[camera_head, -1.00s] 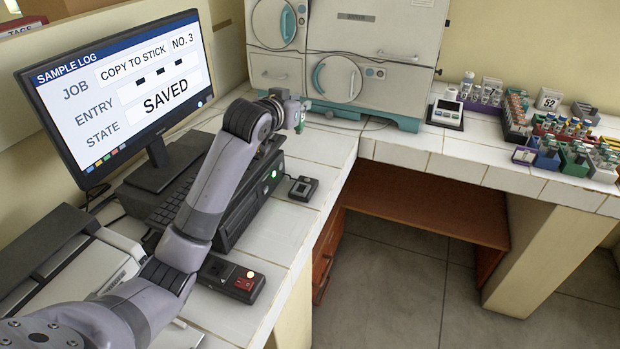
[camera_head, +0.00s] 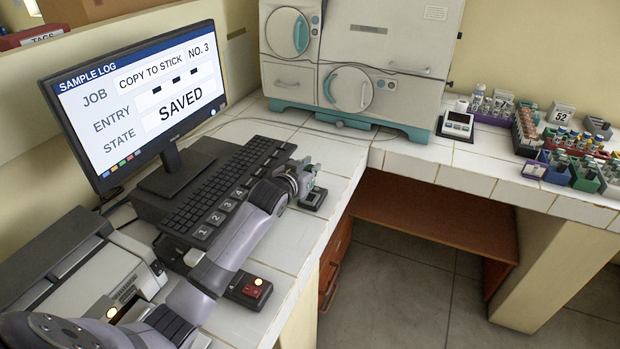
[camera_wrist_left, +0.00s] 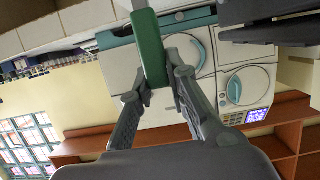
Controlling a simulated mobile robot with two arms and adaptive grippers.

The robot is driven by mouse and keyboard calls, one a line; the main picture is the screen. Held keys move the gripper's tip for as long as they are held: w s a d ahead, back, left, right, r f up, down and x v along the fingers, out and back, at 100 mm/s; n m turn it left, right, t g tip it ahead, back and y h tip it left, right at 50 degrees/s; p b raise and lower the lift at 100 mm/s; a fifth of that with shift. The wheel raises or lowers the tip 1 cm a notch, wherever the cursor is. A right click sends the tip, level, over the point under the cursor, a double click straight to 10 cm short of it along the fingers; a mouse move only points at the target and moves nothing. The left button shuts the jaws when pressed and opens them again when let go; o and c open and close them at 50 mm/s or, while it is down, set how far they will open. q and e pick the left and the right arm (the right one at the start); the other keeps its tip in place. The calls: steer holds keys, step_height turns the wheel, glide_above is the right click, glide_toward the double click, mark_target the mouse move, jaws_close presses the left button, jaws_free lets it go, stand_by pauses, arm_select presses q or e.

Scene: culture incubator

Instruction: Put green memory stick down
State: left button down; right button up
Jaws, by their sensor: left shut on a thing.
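The green memory stick (camera_wrist_left: 151,48) is held upright between the fingertips of my left gripper in the left wrist view. It has a green body with a grey end at the top edge of the picture. My right gripper is not in view.
The monitor (camera_head: 140,100) reads SAVED. The keyboard unit (camera_head: 220,185) lies under my left arm. A box with a red switch (camera_head: 248,288) sits at the counter's front. The incubator (camera_head: 345,65) stands behind, and tube racks (camera_head: 570,160) are at right. White tiles (camera_head: 335,160) behind the gripper are clear.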

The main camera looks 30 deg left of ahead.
arm_select(q)
steer(key=shift+f, duration=1.85)
steer(key=shift+f, duration=0.1)
steer(key=c, duration=1.6)
jaws_free()
steer(key=shift+o, duration=0.2)
steer(key=v, duration=1.2)
steer(key=shift+b, duration=0.3)
